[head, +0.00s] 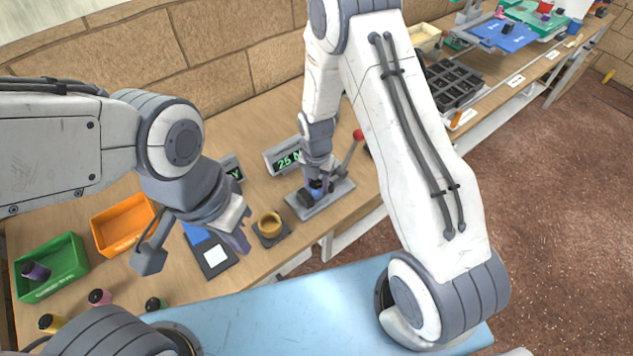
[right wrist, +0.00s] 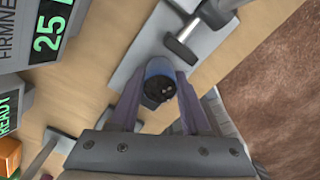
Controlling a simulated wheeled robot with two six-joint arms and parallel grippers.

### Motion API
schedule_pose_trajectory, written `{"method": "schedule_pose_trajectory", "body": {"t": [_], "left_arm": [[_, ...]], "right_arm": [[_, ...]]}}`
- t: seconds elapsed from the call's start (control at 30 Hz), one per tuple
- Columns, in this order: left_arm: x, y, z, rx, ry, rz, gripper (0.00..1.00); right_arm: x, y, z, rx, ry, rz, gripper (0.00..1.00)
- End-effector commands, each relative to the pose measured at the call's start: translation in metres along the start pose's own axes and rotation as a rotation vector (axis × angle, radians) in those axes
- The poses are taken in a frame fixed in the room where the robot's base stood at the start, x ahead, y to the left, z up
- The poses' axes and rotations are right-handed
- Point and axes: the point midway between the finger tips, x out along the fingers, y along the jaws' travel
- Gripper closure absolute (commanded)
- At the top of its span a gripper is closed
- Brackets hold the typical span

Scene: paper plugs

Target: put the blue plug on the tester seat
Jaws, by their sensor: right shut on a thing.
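The blue plug (right wrist: 160,68) is held between the two purple fingers of my right gripper (right wrist: 160,95) in the right wrist view, its dark end face toward the camera. In the head view, my right gripper (head: 318,180) is low over the tester's grey base (head: 334,196), with a bit of the blue plug (head: 317,193) showing below it. The base also shows in the right wrist view (right wrist: 150,42). The plug hides the seat, and I cannot tell whether they touch. My left gripper (head: 238,238) hangs near the ring block; its finger gap is unclear.
A lever with a red knob (head: 358,134) rises beside the base. The firmness display (head: 286,157) reads 25. A yellow ring on a dark block (head: 270,228), a white-squared pad (head: 214,258), an orange tray (head: 122,222) and a green tray (head: 50,268) with a purple plug stand left.

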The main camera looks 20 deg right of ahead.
Motion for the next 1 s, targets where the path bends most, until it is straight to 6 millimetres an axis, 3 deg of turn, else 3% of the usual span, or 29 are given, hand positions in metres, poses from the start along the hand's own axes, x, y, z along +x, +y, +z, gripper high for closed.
{"method": "schedule_pose_trajectory", "body": {"t": [0.37,0.4,0.73,0.87,1.0], "left_arm": [[0.004,0.0,0.0,0.0,0.0,0.0,1.0],[0.003,0.0,0.0,0.0,0.0,0.0,1.0],[0.001,0.0,0.0,0.0,0.0,0.0,1.0],[0.003,0.0,0.0,0.0,0.0,0.0,1.0],[0.008,-0.001,0.001,0.0,0.0,0.0,1.0]], "right_arm": [[0.006,0.0,0.0,0.0,0.0,0.0,1.0],[0.004,0.0,0.0,0.0,-0.001,0.001,0.41],[0.002,0.0,0.0,0.0,-0.001,0.001,0.41],[-0.008,0.001,0.001,0.0,-0.002,0.002,0.41],[-0.033,0.001,0.002,0.0,-0.006,0.005,0.41]]}}
